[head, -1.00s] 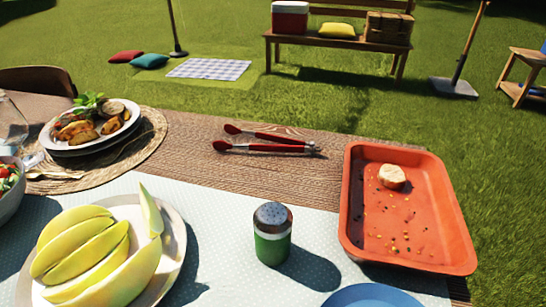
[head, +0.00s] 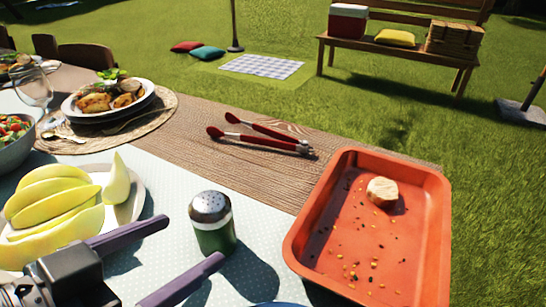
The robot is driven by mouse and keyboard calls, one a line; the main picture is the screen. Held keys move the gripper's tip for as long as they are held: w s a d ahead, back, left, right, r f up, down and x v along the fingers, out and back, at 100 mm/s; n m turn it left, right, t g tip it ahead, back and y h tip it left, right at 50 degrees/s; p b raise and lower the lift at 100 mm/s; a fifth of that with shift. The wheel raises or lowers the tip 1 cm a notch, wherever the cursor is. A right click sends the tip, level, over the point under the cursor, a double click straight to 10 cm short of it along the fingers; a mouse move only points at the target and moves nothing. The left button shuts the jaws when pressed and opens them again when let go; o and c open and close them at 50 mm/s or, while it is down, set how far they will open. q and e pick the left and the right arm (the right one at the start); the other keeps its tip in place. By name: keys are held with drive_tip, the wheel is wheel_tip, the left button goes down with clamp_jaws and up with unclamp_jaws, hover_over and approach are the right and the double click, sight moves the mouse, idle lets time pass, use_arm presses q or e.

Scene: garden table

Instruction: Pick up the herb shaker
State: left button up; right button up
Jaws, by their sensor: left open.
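The herb shaker (head: 213,222) stands upright on the light dotted cloth in the head view. It has a green body, a white band and a grey perforated metal cap. My left gripper (head: 174,252) comes in from the lower left. Its two purple-grey fingers are spread apart, with nothing between them. The fingers point toward the shaker and their tips are close to it on its left and front side. I cannot tell whether a finger touches it. My right gripper is out of view.
An orange tray (head: 303,243) with a bread piece (head: 382,192) and crumbs lies to the right. Red tongs (head: 262,137) lie behind the shaker. A plate of melon slices (head: 55,205) is at left, near my gripper. A blue dish edge (head: 270,304) shows at the bottom.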

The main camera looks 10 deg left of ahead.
sight(197, 230)
use_arm(q)
drive_tip(key=b+x, duration=0.1)
drive_tip(key=x, duration=0.3)
drive_tip(key=shift+w+a, duration=0.15)
drive_tip(key=shift+w, duration=0.1)
drive_tip(key=x, duration=0.1)
drive_tip(key=b+x, duration=0.1)
drive_tip(key=x, duration=0.1)
drive_tip(key=b+x, duration=0.1)
drive_tip(key=x, duration=0.1)
drive_tip(key=shift+w+r, duration=0.25)
drive_tip(key=shift+w, duration=0.1)
drive_tip(key=shift+c, duration=0.3)
drive_tip(key=c, duration=1.5)
